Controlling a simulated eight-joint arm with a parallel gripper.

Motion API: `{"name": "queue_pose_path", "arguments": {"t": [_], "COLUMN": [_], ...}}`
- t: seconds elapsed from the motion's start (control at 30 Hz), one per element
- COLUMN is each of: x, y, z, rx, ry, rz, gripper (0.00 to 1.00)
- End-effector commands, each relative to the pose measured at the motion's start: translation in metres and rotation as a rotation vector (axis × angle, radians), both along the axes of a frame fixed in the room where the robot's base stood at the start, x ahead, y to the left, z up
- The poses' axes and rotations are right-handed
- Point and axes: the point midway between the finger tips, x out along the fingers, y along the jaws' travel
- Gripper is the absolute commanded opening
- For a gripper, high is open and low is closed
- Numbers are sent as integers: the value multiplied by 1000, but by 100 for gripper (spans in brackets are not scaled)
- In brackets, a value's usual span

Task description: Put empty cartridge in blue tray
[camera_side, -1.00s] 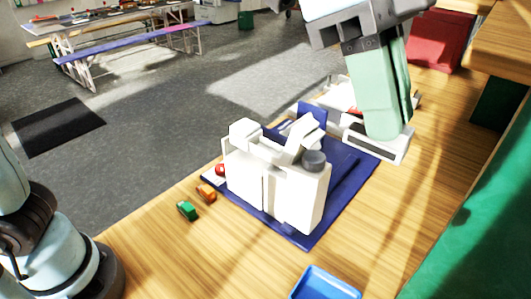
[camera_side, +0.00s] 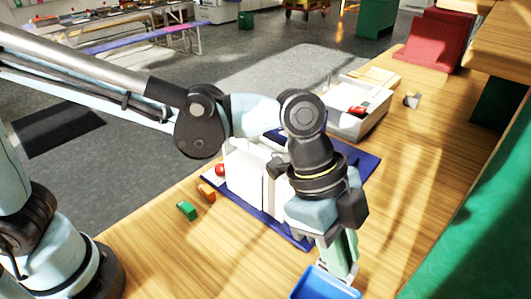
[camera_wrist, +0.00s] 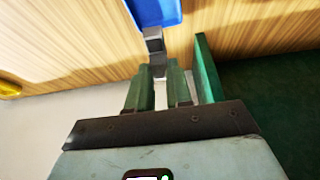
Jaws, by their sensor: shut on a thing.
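My gripper (camera_side: 340,268) points down above the blue tray (camera_side: 322,288) at the front edge of the side view. In the wrist view my gripper (camera_wrist: 160,82) has its green fingers shut on a narrow grey and dark cartridge (camera_wrist: 154,48). The cartridge sticks out beyond the fingertips, and its end overlaps the edge of the blue tray (camera_wrist: 155,10). I cannot tell whether it touches the tray. In the side view the cartridge is too hidden to make out clearly. The visible part of the tray looks empty.
A white device (camera_side: 245,172) stands on a dark blue mat (camera_side: 362,163), partly behind my arm. A green toy car (camera_side: 187,210) and an orange one (camera_side: 206,191) lie left. A pale bin (camera_side: 345,124) stands behind. A green panel (camera_side: 470,225) borders the right.

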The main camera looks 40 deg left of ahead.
Motion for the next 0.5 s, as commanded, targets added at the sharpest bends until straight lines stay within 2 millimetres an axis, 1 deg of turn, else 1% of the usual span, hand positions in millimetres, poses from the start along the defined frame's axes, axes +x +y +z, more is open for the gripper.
{"name": "queue_pose_path", "arguments": {"t": [0.03,0.13,0.5], "x": [0,0,0], "y": [0,0,0], "z": [-9,-21,-43], "rx": [0,0,0], "ry": [0,0,0], "rz": [0,0,0], "gripper": [5,5,5]}}
